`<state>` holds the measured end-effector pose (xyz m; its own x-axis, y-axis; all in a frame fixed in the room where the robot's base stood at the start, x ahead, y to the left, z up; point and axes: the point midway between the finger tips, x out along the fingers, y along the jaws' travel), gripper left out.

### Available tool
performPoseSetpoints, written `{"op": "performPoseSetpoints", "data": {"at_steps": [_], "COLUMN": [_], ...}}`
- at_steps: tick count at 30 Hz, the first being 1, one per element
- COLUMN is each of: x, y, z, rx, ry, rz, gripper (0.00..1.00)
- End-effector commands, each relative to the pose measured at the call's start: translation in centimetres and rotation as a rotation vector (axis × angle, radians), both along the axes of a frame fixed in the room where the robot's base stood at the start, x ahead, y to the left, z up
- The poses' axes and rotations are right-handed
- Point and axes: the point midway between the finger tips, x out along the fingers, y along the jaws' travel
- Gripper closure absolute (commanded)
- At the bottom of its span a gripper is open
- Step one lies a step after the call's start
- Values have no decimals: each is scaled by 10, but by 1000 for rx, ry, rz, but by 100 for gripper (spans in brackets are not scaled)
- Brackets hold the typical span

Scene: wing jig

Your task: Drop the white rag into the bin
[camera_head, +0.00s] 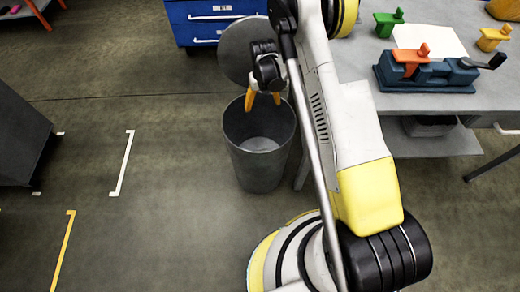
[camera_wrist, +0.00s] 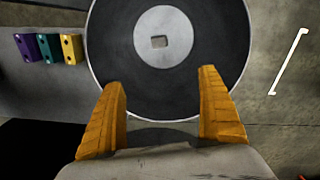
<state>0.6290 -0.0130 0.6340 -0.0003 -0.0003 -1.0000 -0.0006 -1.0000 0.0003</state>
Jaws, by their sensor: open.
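The grey round bin (camera_head: 262,178) stands open on the floor beside the bench. My gripper (camera_head: 263,103) is over its mouth with the orange fingers apart and nothing between them. In the wrist view the fingers (camera_wrist: 165,105) frame the near part of the bin's round rim, with the dark inner wall (camera_wrist: 118,60) and pale bottom (camera_wrist: 145,22) beyond. A small greyish rectangular patch (camera_wrist: 158,42) shows at the centre of the bottom; I cannot tell what it is. No crumpled white rag is clearly visible. A flat white sheet (camera_head: 428,40) lies on the bench; I cannot tell if it is cloth.
A round grey lid (camera_head: 237,50) stands up behind the bin. The grey bench (camera_head: 490,106) holds a blue vise (camera_head: 425,76) and green, orange and yellow clamp-like pieces. A blue drawer cabinet (camera_head: 212,22) is at the back.

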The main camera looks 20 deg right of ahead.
Motion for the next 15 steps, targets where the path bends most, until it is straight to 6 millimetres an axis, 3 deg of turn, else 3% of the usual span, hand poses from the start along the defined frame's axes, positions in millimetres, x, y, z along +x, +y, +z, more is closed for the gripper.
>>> {"op": "performPoseSetpoints", "data": {"at_steps": [9,15], "x": [0,0], "y": [0,0], "z": [71,96], "rx": [0,0], "ry": [0,0], "rz": [0,0], "gripper": [13,13]}}
